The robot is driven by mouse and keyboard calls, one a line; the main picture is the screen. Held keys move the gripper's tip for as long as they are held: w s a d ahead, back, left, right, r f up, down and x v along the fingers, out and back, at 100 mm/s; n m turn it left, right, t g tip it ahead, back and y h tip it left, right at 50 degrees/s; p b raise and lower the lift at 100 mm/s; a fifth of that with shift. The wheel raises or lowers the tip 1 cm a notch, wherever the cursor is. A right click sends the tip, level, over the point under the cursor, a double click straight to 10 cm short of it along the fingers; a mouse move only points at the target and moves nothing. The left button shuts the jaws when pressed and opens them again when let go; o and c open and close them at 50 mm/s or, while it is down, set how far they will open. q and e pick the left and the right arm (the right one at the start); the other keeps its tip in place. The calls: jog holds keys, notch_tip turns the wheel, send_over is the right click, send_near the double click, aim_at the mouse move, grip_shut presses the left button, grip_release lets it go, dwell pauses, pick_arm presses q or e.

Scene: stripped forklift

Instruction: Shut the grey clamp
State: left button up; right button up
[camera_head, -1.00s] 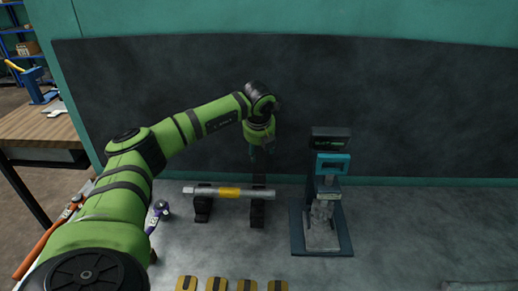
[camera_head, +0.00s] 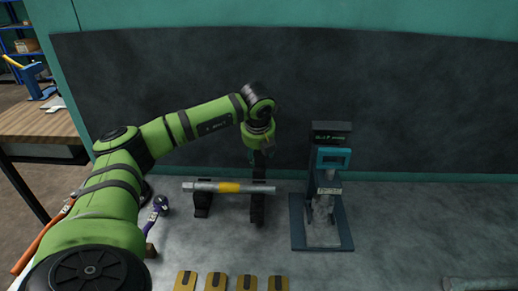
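A silver rod with a yellow band (camera_head: 229,188) lies level across two dark supports. The left support (camera_head: 202,204) stands near the rod's left end. The right support (camera_head: 257,208) is probably the clamp; it looks dark grey, and a dark upright piece rises above the rod there. I cannot tell whether this piece is a raised clamp arm or part of my fingers. My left gripper (camera_head: 257,158) points down just above the right support, close to or touching its upper part. Its fingers are dark and blend with the background, so their opening is unclear. My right gripper is out of view.
A device with a teal display (camera_head: 333,158) stands on a dark base plate (camera_head: 297,238) right of the rod. Several yellow-and-black blocks (camera_head: 216,282) lie at the front. A purple-handled tool (camera_head: 157,207) lies left.

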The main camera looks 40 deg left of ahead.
pick_arm(q)
jog(key=shift+s+d+f+b, duration=0.2)
jog(key=shift+s+d+b, duration=0.1)
jog(key=shift+s+d, duration=0.5)
jog(key=shift+s+d+f+b, duration=0.25)
jog(key=shift+s+d, duration=0.35)
jog(key=shift+s, duration=0.3)
jog(key=o, duration=0.7)
jog(key=shift+c, duration=0.2)
jog(key=shift+w+a, duration=0.15)
jog(key=shift+w, duration=0.05)
jog(key=shift+r, duration=0.15)
jog(key=v, duration=1.1)
jog(key=shift+s+r, duration=0.15)
jog(key=shift+r, duration=0.15)
